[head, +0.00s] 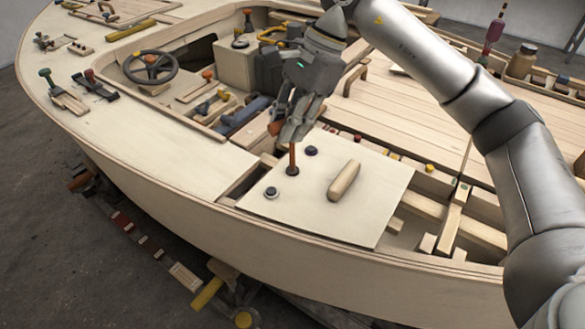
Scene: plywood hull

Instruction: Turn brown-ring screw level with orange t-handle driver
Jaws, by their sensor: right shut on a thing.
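A pale panel (330,215) on the boat's side deck carries several small round screw heads. My right gripper (292,130) is above it, shut on the orange T-handle driver (292,154). The driver's handle is partly hidden between the fingers. Its shaft points down, about upright, and its lower end appears to meet the brown-ring screw (292,171). The driver's end covers part of that screw, so its slot angle cannot be seen. My left gripper is not in view.
A purple-ringed screw (311,151) and a grey-ringed screw (271,193) sit close by on the panel. A wooden handle (344,180) stands up to the right. An open slot (247,182) lies left of the panel. The steering wheel (151,67) is farther off.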

